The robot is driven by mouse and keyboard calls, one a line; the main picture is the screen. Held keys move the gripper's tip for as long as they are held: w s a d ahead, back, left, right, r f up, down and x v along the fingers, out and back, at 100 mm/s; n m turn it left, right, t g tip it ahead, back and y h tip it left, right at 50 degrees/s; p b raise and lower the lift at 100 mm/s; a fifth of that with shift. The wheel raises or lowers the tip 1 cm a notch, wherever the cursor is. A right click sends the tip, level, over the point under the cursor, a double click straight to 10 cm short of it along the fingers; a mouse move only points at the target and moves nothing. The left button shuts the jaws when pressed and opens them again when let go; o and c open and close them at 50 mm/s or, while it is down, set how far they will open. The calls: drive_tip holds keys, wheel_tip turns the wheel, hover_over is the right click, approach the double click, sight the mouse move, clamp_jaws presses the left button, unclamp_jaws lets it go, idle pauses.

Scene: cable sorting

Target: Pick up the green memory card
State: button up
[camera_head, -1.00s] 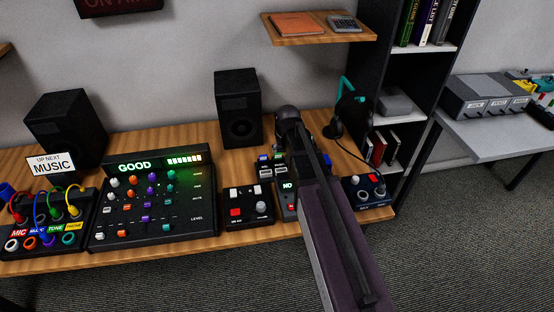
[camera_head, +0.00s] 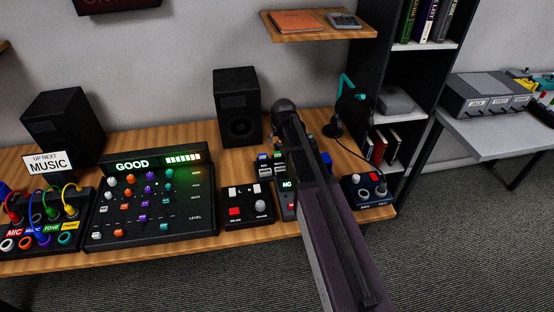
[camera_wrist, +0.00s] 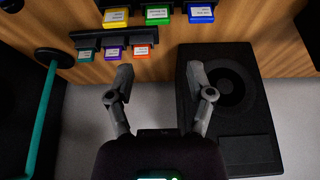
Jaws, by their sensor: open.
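The green memory card (camera_wrist: 158,15) stands in the middle of a dark card rack at the top of the wrist view, between a yellow card (camera_wrist: 116,17) and a blue card (camera_wrist: 200,13). My gripper (camera_wrist: 160,80) is open and empty, its two fingers spread apart below the rack in that view. The green card lies beyond the fingertips, between their lines, and is not touched.
A second rack holds a teal (camera_wrist: 86,54), a purple (camera_wrist: 113,52) and an orange card (camera_wrist: 143,51), nearer my fingers. A black speaker (camera_wrist: 228,110) stands close beside the right finger.

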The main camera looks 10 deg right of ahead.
sight(278, 152)
drive_tip(key=shift+b+x, duration=2.85)
drive_tip(key=shift+x, duration=0.55)
drive_tip(key=shift+s, duration=0.1)
drive_tip(key=shift+f, duration=0.15)
drive_tip(key=b+x, duration=0.3)
drive_tip(key=shift+s+d+f, duration=0.1)
drive_tip(key=shift+s+d, duration=0.05)
drive_tip(key=shift+b+x, duration=0.95)
drive_tip(key=shift+b, duration=0.05)
drive_tip(key=c, duration=0.6)
